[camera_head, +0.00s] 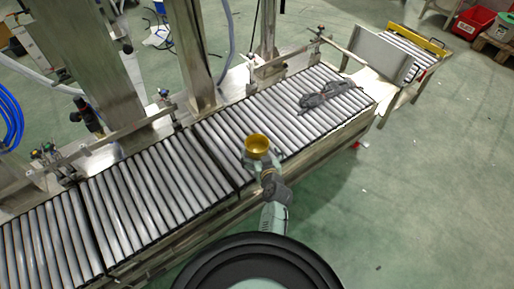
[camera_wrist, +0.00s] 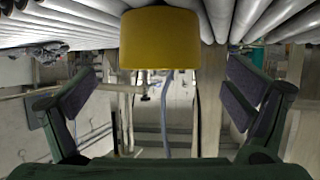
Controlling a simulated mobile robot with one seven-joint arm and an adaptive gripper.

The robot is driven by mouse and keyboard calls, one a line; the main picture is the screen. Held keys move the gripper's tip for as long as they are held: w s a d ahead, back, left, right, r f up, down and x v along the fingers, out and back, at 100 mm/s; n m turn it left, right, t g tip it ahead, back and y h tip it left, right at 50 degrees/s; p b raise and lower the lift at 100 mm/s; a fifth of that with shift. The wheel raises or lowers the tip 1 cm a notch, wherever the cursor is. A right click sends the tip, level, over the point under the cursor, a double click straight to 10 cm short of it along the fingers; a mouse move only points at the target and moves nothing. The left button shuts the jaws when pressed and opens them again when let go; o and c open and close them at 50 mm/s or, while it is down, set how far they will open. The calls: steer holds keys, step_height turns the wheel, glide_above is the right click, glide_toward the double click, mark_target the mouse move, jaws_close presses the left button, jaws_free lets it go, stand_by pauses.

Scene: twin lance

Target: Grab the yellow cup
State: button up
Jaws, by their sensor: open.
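The yellow cup (camera_head: 257,145) stands on the roller conveyor (camera_head: 165,190), near its front edge, in the head view. In the wrist view the yellow cup (camera_wrist: 160,38) fills the top middle, with the rollers above it; that picture looks upside down. My gripper (camera_head: 262,161) is at the near side of the cup in the head view. In the wrist view my gripper (camera_wrist: 163,88) has its two dark fingers spread wide, one on each side, with the cup centred ahead of the gap. Nothing is held. I cannot tell how far the cup is from the fingertips.
A dark grey item (camera_head: 325,93) lies on the rollers to the right of the cup. Metal posts (camera_head: 190,50) rise along the far side of the conveyor. A red bin (camera_head: 474,22) is at the far right. The green floor (camera_head: 430,180) at right is mostly clear.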

mark_target(255, 140)
steer(key=shift+p+x, duration=0.5)
steer(key=shift+x, duration=2.65)
steer(key=c, duration=1.2)
